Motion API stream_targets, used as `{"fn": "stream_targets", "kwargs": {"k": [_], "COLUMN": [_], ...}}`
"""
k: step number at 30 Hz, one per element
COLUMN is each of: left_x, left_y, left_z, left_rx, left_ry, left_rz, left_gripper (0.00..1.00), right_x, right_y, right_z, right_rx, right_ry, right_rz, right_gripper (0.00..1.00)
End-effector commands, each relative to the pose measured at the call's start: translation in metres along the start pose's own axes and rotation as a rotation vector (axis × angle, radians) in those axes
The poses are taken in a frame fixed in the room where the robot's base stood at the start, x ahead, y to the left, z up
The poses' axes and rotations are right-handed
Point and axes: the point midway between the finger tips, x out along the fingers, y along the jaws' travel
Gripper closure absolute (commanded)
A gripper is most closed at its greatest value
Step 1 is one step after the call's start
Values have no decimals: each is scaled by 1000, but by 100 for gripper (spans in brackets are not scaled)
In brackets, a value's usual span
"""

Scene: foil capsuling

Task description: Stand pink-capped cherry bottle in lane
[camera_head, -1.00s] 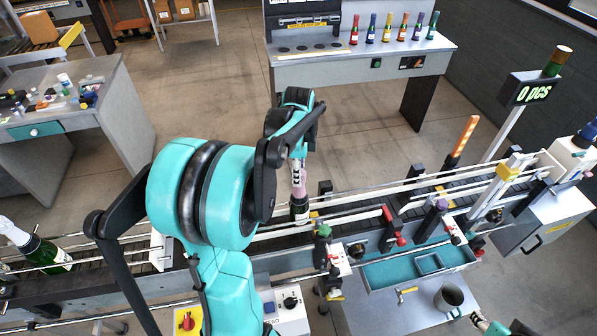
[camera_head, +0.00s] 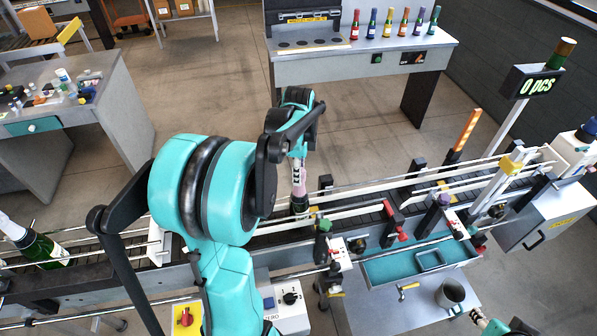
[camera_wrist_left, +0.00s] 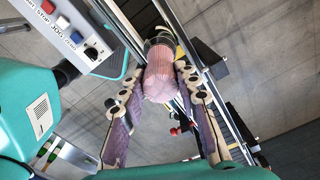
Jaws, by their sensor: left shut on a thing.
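The pink-capped bottle (camera_head: 299,203) is upright at the conveyor lane (camera_head: 345,212), its dark lower body between the rails. Its pink foil cap also shows in the left wrist view (camera_wrist_left: 155,80). My left gripper (camera_head: 299,165) is above it, with its fingers (camera_wrist_left: 157,88) on either side of the pink neck, shut on it. I cannot tell whether the bottle's base touches the belt.
White guide rails (camera_head: 450,185) run along the conveyor. A dark green bottle (camera_head: 42,248) with a white top leans at the left end. Coloured bottles (camera_head: 388,25) stand on the back bench.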

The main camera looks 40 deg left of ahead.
Motion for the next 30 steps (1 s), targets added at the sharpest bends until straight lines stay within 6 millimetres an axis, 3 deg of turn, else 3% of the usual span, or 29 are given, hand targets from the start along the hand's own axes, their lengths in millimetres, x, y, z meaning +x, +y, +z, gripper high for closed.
{"fn": "stream_targets", "kwargs": {"k": [12, 13, 15, 16, 25, 30], "left_x": [7, 7, 6, 6, 6, -12], "left_y": [0, 0, 0, 0, 0, 0], "left_z": [0, 0, 0, 0, 0, 0], "left_rx": [0, 0, 0, 0, 0, 0], "left_ry": [0, 0, 0, 0, 0, 0], "left_rz": [0, 0, 0, 0, 0, 0], "left_gripper": [100, 66, 48, 45, 45, 45], "right_x": [5, 5, 4, 4, 4, 4], "right_y": [0, 0, 0, 0, 0, 0], "right_z": [4, 4, 3, 3, 3, 3], "right_rx": [0, 0, 0, 0, 0, 0], "right_ry": [0, 0, 0, 0, 0, 0], "right_rz": [0, 0, 0, 0, 0, 0], "right_gripper": [60, 60, 60, 60, 60, 60]}}
